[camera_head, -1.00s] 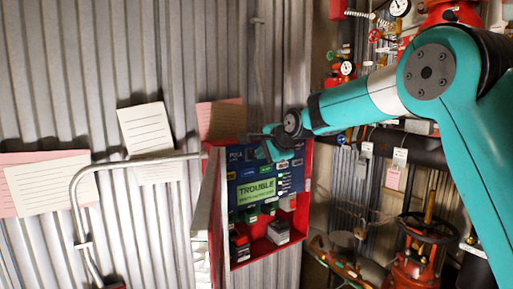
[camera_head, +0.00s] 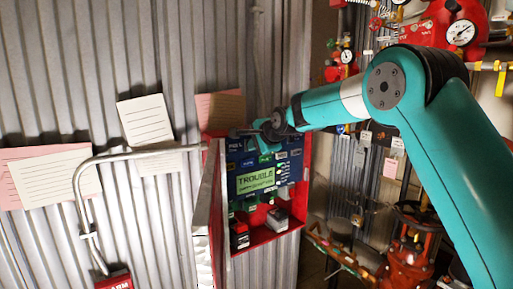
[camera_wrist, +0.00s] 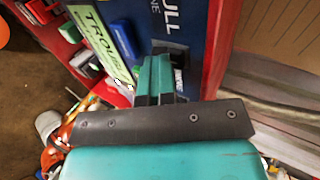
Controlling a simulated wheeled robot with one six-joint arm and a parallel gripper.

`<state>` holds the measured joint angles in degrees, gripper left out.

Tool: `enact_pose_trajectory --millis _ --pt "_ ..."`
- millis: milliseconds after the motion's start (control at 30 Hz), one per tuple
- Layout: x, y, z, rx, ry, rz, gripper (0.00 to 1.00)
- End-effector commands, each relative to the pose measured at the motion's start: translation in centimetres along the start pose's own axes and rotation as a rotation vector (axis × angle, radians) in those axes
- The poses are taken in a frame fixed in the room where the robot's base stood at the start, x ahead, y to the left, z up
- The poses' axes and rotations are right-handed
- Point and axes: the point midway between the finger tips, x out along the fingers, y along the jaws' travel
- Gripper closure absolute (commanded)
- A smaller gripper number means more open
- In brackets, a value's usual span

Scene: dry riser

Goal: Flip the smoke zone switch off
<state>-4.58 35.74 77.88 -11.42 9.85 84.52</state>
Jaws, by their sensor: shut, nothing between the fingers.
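The alarm panel (camera_head: 243,200) is an open red box with a blue face and a green "TROUBLE" display (camera_head: 257,180). Rows of small switches and labels sit on the blue face; I cannot tell which is the smoke zone switch. My gripper (camera_head: 263,147) is at the upper part of the blue face, covering some of it. In the wrist view my gripper (camera_wrist: 158,62) has its teal fingers together and empty, close to the face beside a blue block (camera_wrist: 126,30) and large "PULL" lettering. Contact with the face cannot be told.
The open panel door (camera_head: 206,215) sticks out on the left. A bent metal pipe (camera_head: 130,156) and paper notes (camera_head: 146,122) are on the corrugated wall. Red valves and gauges (camera_head: 460,33) crowd the right, behind my arm.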

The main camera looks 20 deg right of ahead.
Motion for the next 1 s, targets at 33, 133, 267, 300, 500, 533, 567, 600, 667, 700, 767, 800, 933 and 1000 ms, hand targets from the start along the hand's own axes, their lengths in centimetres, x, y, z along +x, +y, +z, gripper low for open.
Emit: enact_pose_trajectory --millis 33,133,267,300,500,533,567,600,667,700,767,800,933,1000 --pt "0.4 0.5 0.0 0.002 0.0 0.008 1.0" --pt "0.6 0.7 0.1 0.002 -0.001 0.01 1.0" --pt "0.7 0.9 0.1 0.002 -0.001 0.01 1.0" --pt "0.7 0.9 0.1 0.002 -0.001 0.01 1.0" --pt "0.6 0.7 0.1 0.002 -0.001 0.009 1.0" --pt "0.6 0.6 0.1 0.001 -0.002 0.009 1.0" --pt "0.5 0.5 0.1 0.001 -0.002 0.009 1.0" --pt "0.4 0.4 0.1 0.001 -0.002 0.009 1.0" --pt "0.2 0.1 0.1 0.001 -0.002 0.008 1.0" --pt "0.1 -0.1 0.1 0.001 -0.002 0.007 1.0" --pt "-0.1 -0.5 0.1 0.001 -0.002 0.005 1.0" --pt "-0.2 -0.7 0.1 0.001 -0.001 0.003 1.0" --pt "-0.4 -1.0 0.1 0.0 -0.001 -0.002 1.0" --pt "-0.4 -1.1 0.1 -0.001 -0.001 -0.004 1.0"
